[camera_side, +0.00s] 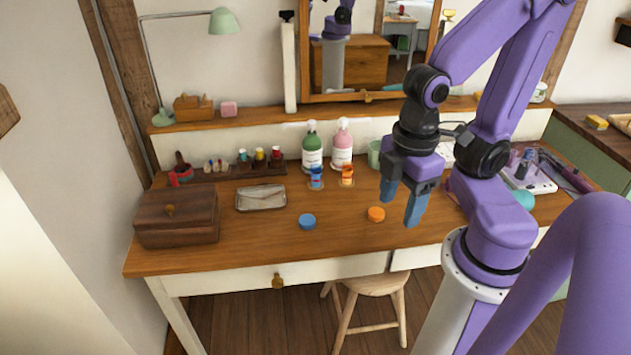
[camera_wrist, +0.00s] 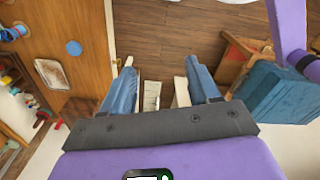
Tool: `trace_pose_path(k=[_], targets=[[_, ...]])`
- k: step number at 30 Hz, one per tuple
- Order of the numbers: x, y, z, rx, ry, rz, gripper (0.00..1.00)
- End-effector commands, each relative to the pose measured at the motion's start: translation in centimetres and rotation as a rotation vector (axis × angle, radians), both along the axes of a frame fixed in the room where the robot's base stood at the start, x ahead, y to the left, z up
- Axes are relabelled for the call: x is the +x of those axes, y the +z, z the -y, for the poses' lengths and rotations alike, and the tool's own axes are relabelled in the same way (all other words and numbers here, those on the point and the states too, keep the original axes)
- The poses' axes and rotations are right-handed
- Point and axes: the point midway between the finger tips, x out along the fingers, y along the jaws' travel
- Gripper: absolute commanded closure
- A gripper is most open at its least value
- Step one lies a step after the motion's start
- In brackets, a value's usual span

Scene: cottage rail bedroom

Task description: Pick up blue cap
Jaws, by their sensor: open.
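The blue cap (camera_side: 307,221) is a small round disc lying flat on the wooden desk. It also shows in the wrist view (camera_wrist: 73,47) at the upper left. An orange cap (camera_side: 376,214) lies to its right on the desk. My gripper (camera_side: 400,205) has blue fingers and is above the desk, to the right of both caps, apart from them. In the wrist view my gripper (camera_wrist: 160,75) is open, with nothing held; floor and furniture show beyond its fingers.
The desk around the cap is clear.

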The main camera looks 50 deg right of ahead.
Motion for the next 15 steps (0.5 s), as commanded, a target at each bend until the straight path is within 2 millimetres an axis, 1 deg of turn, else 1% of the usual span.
trace_pose_path(k=[10,13,15], targets=[[0.1,0.0,0.0,0.0,0.0,0.0,0.21],[0.8,-0.1,-0.3,-0.002,0.004,0.0,0.21],[2.0,-0.3,-0.6,-0.006,0.014,0.0,0.21]])
